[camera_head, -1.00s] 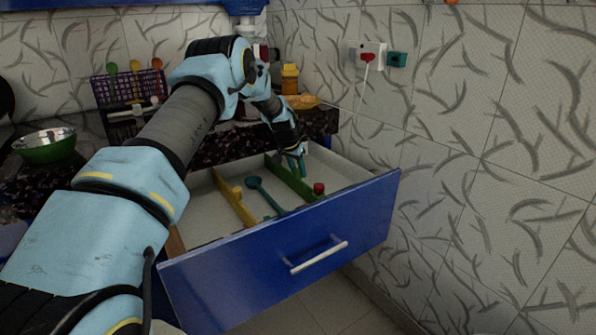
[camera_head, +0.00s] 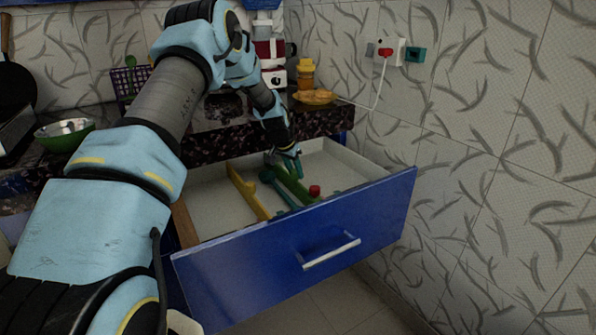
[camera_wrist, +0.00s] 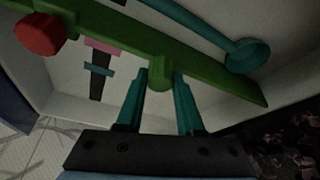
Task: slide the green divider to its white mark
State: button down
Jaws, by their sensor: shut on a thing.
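The green divider (camera_head: 296,184) stands upright in the open blue drawer (camera_head: 300,245), running from back to front. My gripper (camera_head: 289,158) reaches down at its back part. In the wrist view my gripper (camera_wrist: 160,75) has its two teal fingers either side of a small round green knob (camera_wrist: 159,77) on the divider (camera_wrist: 205,72), shut on it. A teal ladle (camera_head: 268,176) lies close along the divider's left side; its bowl also shows in the wrist view (camera_wrist: 247,56). I cannot make out the white mark in either view.
A yellow divider (camera_head: 247,192) stands farther left. In the wrist view a dark strip with a teal crosspiece (camera_wrist: 98,72) lies on the drawer floor. The counter (camera_head: 215,125) rises behind.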

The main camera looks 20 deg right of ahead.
jog(key=shift+w+a, duration=0.1)
jog(key=shift+a, duration=0.2)
jog(key=c, duration=0.5)
grip_release()
jog(key=b+v, duration=0.1)
jog(key=v, duration=0.9)
jog(key=shift+a+r, duration=0.1)
jog(key=shift+r, duration=0.3)
jog(key=s+a+r+n+y+p, duration=0.2)
jog(key=s+a+r+n+p, duration=0.3)
jog(key=s+a, duration=0.6)
jog(key=s+a+r+n+y+p, duration=0.15)
jog(key=s+a+r, duration=0.5)
jog(key=a, duration=0.85)
jog(key=s+a+n, duration=0.1)
jog(key=s+a, duration=0.1)
jog(key=s, duration=0.1)
jog(key=s+a+n+p, duration=0.1)
jog(key=s, duration=0.3)
jog(key=s+a+n+g+p, duration=0.1)
jog(key=s+a, duration=0.1)
jog(key=s, duration=0.1)
jog(key=shift+s+a+r+n, duration=0.2)
jog(key=shift+a+r+n, duration=0.15)
